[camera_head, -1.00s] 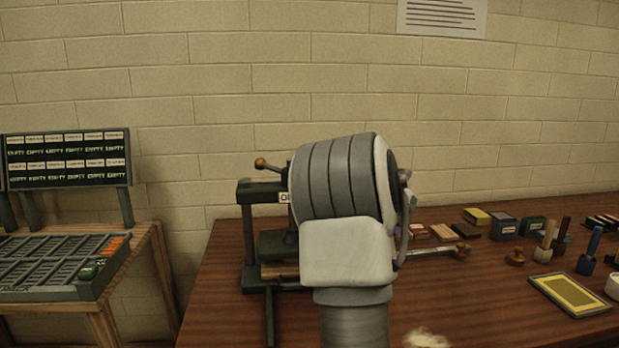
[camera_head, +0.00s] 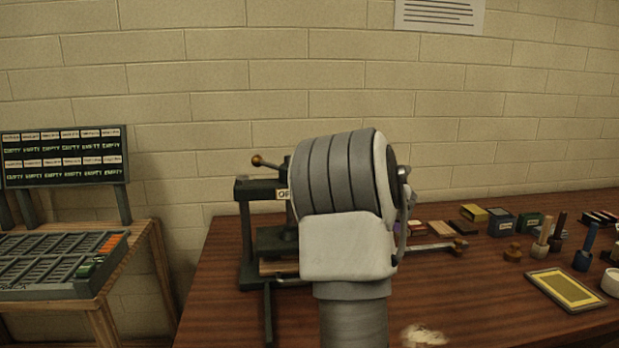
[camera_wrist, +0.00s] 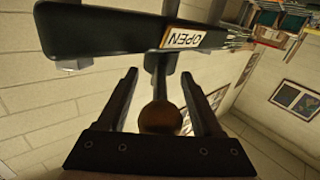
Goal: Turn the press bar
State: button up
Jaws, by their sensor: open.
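The press (camera_head: 243,222) is a dark green frame on the brown table, partly hidden behind my arm in the head view. Its press bar (camera_head: 271,166) shows above the frame, with a brown ball knob (camera_head: 257,160) at its left end. In the wrist view, a brown ball knob (camera_wrist: 160,117) on the bar sits between the fingers of my open gripper (camera_wrist: 159,76), with visible space on both sides. A label reading OPEN (camera_wrist: 182,38) is on the dark crossbeam. My gripper's fingers are hidden in the head view.
A wooden stand with a slotted rack (camera_head: 50,290) is on the left. Stamps, small boxes and a yellow pad (camera_head: 565,290) lie on the right of the table (camera_head: 470,290).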

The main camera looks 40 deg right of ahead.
jog(key=s+d+p, duration=0.1)
jog(key=s+d, duration=0.2)
jog(key=s, duration=1.3)
jog(key=shift+s, duration=0.4)
jog(key=shift+w+d+r, duration=0.1)
jog(key=shift+d+r, duration=0.05)
